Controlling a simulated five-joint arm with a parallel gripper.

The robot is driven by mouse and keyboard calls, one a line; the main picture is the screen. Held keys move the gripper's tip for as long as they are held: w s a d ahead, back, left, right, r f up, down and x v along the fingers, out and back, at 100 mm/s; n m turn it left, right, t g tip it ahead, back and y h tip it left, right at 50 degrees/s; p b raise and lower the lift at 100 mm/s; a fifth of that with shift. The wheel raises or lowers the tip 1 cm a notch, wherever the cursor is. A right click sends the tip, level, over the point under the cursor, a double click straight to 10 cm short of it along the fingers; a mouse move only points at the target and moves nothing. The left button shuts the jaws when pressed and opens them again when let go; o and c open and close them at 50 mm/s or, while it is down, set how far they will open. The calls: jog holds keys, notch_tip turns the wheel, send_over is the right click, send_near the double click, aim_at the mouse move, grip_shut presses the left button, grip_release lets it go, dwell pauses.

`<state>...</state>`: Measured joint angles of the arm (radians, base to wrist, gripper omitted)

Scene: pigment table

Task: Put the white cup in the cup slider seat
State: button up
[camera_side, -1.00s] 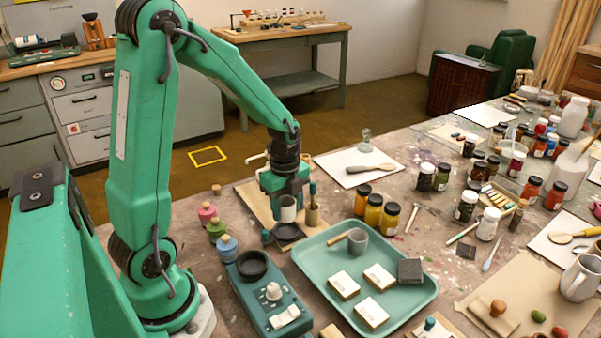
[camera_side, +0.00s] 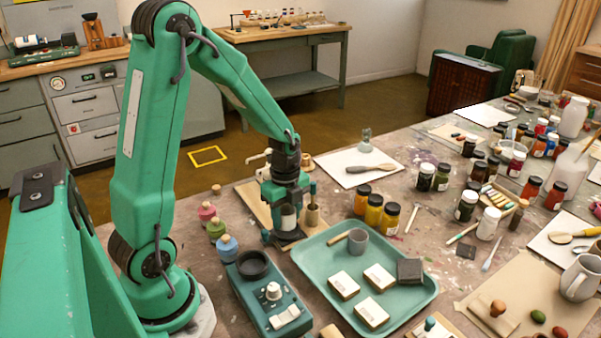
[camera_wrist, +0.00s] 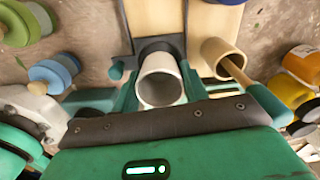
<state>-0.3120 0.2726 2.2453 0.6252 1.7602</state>
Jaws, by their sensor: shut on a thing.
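The white cup (camera_side: 288,224) is upright between the jaws of my gripper (camera_side: 287,217), which is shut on it. In the wrist view I look down into the cup's open mouth (camera_wrist: 160,90), with a green finger on each side. The dark cup slider seat (camera_side: 284,243) lies directly under the cup, on the near end of a wooden board. In the wrist view a dark edge of the seat (camera_wrist: 160,44) shows just beyond the cup's rim. The cup's base is hidden, so I cannot tell whether it touches the seat.
A wooden holder with a teal-handled tool (camera_side: 312,214) stands close right of my gripper. Corked jars (camera_side: 216,229) stand to the left. A green tray (camera_side: 418,299) with pale blocks and a grey cup lies nearby, beside a teal device (camera_side: 262,296).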

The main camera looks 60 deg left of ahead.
jog(key=shift+f, duration=1.2)
dwell(1.6)
jog(key=o, duration=0.8)
jog(key=shift+c, duration=0.8)
jog(key=shift+o, duration=0.3)
jog(key=shift+r, duration=0.15)
jog(key=o, duration=0.3)
jog(key=shift+r, duration=3.95)
